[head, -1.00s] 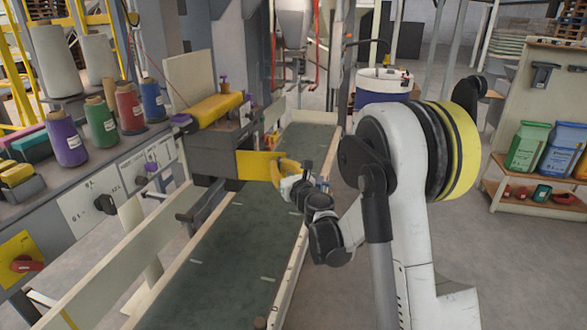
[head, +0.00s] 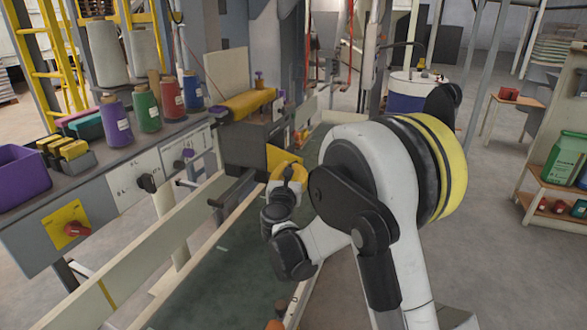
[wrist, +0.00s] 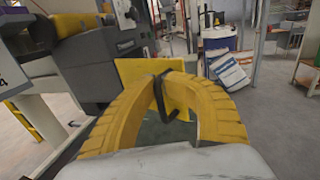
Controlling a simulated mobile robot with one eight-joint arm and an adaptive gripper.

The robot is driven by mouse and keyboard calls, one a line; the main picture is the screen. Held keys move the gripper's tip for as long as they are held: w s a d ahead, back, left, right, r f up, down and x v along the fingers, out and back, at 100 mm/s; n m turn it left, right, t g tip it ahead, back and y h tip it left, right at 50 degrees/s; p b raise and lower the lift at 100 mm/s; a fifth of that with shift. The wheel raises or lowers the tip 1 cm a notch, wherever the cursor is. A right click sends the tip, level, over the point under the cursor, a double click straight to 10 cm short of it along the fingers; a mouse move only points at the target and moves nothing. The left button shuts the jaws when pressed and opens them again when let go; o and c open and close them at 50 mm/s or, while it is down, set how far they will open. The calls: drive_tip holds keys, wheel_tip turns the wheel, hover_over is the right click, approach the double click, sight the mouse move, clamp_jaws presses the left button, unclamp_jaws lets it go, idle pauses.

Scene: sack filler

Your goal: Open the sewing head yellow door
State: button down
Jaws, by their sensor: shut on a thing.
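The sewing head (head: 248,146) is a dark grey box with a yellow top cover (head: 247,104), left of my gripper. Its yellow door (head: 276,156) stands out from the box's right side, seen at an angle. In the wrist view, the door (wrist: 134,72) lies just beyond my fingers, with a dark bar handle (wrist: 159,98) on it. My gripper (wrist: 174,82) has yellow fingers shut on this handle, one on each side. In the head view, my gripper (head: 288,171) covers part of the door and hides the handle.
A conveyor with a green belt (head: 212,270) and pale side rails runs below the sewing head. A panel bench (head: 120,160) with several thread cones is at left. A blue and white drum (head: 405,92) stands behind my arm. Open floor (head: 490,270) lies at right.

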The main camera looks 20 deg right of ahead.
drive_tip(key=shift+a, duration=0.1)
drive_tip(key=c, duration=1.5)
unclamp_jaws()
drive_tip(key=shift+c, duration=0.2)
drive_tip(key=v, duration=1.2)
